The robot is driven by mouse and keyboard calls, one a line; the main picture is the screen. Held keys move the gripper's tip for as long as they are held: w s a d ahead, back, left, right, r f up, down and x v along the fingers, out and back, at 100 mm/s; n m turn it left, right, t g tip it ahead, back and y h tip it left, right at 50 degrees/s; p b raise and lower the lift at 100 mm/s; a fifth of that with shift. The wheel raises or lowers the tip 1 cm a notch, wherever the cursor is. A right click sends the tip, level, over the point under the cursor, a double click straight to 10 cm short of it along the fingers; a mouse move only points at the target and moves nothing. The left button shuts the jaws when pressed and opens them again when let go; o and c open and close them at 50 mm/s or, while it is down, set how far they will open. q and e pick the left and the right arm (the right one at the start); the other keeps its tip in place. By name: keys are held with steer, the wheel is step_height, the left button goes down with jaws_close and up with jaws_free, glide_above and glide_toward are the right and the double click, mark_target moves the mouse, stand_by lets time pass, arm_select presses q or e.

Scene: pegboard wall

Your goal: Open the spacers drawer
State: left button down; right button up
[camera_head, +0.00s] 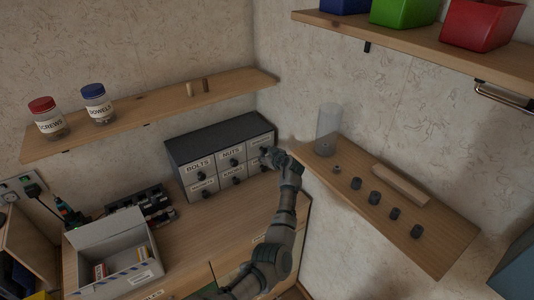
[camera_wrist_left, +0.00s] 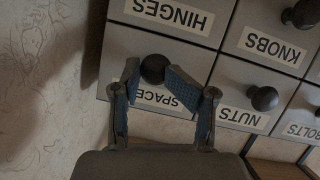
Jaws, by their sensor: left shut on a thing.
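The grey drawer cabinet (camera_head: 219,158) stands at the back of the workbench, with labelled drawers in two rows. The spacers drawer (camera_wrist_left: 147,117) is the top right one, its label partly covered by my fingers in the left wrist view, which shows the labels upside down. Its round black knob (camera_wrist_left: 153,69) sits between the fingertips of my left gripper (camera_wrist_left: 154,77), which is shut on it. In the head view my left gripper (camera_head: 274,155) is at the cabinet's right end and hides part of this drawer. The drawer front looks about flush with its neighbours. My right gripper is not in view.
The nuts drawer (camera_wrist_left: 243,90) is beside it and the hinges drawer (camera_wrist_left: 165,22) below it. A wall shelf (camera_head: 433,231) with a clear cylinder and several dark pieces lies close to the right. An open white box (camera_head: 112,255) stands on the bench at left.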

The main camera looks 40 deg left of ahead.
arm_select(q)
steer(key=shift+d, duration=0.8)
steer(key=shift+a, duration=0.25)
steer(key=c, duration=1.7)
jaws_free()
steer(key=shift+s+d, duration=0.1)
steer(key=o, duration=0.9)
steer(key=shift+w+f, duration=0.3)
steer(key=shift+o, duration=0.2)
steer(key=v, duration=1.2)
steer(key=shift+s+f, duration=0.1)
